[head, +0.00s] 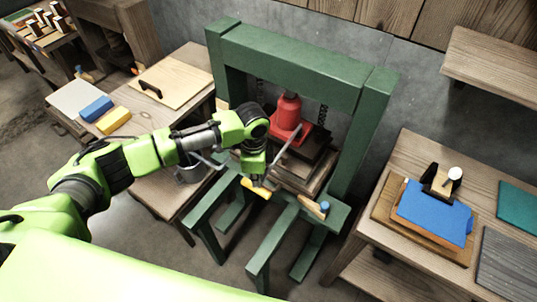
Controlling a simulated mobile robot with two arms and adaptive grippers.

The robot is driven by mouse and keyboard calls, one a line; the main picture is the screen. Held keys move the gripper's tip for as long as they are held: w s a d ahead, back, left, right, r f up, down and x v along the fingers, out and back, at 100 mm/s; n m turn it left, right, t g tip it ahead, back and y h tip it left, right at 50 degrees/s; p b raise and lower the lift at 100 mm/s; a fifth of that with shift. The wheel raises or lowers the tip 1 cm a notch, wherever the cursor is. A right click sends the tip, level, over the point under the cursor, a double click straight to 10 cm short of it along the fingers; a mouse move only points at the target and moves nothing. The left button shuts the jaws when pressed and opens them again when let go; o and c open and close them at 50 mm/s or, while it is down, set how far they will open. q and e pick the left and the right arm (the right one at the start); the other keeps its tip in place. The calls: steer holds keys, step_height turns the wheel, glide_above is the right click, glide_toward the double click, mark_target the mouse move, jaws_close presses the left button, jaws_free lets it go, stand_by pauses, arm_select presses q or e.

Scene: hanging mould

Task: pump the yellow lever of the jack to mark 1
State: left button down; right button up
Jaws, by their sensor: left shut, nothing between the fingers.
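The red jack (289,118) stands inside the green press frame (290,62), on a stack of wooden boards. Its thin grey lever rod slants down toward the front left and ends in a yellow grip (258,190). My left gripper (254,178) is shut and empty, pointing down just above the yellow grip. I cannot tell whether its fingertips touch the grip. My arm hides part of the frame's left side. No mark 1 can be made out. My right gripper is out of view.
Green legs and rails (274,236) stick out in front of the frame. A bucket (191,169) stands behind my left arm. The left table holds a board (172,80) and blue and yellow blocks. The right table (375,240) holds a blue cloth (432,216).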

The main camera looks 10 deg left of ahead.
arm_select(q)
step_height(320, 180, down, 3)
steer(key=shift+f+b, duration=0.1)
steer(key=shift+b, duration=0.5)
step_height(320, 180, up, 7)
steer(key=p, duration=0.6)
steer(key=shift+p, duration=0.35)
step_height(320, 180, up, 7)
steer(key=shift+r, duration=0.2)
step_height(320, 180, down, 14)
steer(key=b, duration=0.6)
steer(key=shift+f+b, duration=0.15)
steer(key=shift+b, duration=0.2)
step_height(320, 180, up, 6)
steer(key=p, duration=0.6)
step_height(320, 180, up, 8)
